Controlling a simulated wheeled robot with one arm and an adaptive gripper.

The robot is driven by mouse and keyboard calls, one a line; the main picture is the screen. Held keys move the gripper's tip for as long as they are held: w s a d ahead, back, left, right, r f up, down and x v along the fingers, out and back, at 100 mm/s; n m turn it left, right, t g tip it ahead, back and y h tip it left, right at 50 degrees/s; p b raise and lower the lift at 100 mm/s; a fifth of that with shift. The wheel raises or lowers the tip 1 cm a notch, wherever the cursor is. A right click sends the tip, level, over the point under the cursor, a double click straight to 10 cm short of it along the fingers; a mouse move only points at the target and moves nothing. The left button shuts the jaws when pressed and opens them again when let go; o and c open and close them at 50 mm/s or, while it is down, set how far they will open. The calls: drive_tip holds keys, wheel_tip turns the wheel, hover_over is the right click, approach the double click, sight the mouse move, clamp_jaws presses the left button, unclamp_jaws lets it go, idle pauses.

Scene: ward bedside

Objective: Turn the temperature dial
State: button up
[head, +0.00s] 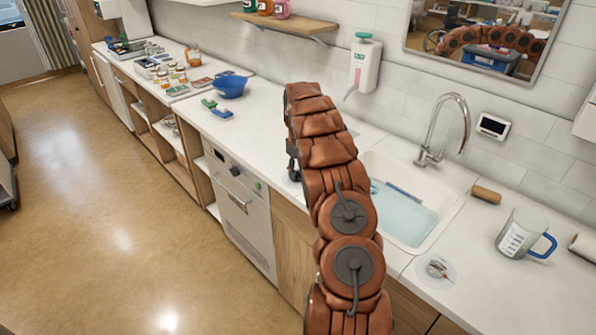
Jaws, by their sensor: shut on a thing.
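A white appliance (243,218) with a bar handle is built in under the counter left of my arm. Its sloping front panel carries a small dark window, a dark round knob (234,171) and a small green spot. No markings can be read, so I cannot tell whether this knob is the temperature dial. My gripper (293,173) shows only as a small dark part at the left edge of my arm, right of the panel and apart from the knob in the picture. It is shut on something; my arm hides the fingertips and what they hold.
A blue bowl (229,87) and small green and blue items stand on the counter (262,107) beyond. A filled sink (408,217), a tap (447,125), a jug (521,236) and a brown roll (486,194) lie right. The floor (120,215) at left is clear.

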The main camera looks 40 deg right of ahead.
drive_tip(key=shift+f+n+b, duration=0.15)
drive_tip(key=shift+n+b, duration=0.15)
drive_tip(key=shift+b, duration=0.25)
drive_tip(key=shift+w+b, duration=0.1)
drive_tip(key=shift+b, duration=0.3)
drive_tip(key=n+b, duration=0.2)
drive_tip(key=b, duration=0.1)
drive_tip(key=shift+f+n, duration=0.2)
drive_tip(key=shift+n, duration=0.1)
drive_tip(key=n+b, duration=0.4)
drive_tip(key=n, duration=0.1)
drive_tip(key=shift+r+n, duration=0.2)
drive_tip(key=shift+n, duration=0.1)
drive_tip(key=n+b, duration=0.2)
drive_tip(key=n, duration=0.3)
drive_tip(key=shift+b, duration=0.4)
drive_tip(key=n+b, duration=0.1)
drive_tip(key=n, duration=0.5)
drive_tip(key=shift+r, duration=0.2)
drive_tip(key=o, duration=1.2)
drive_tip(key=shift+c, duration=0.2)
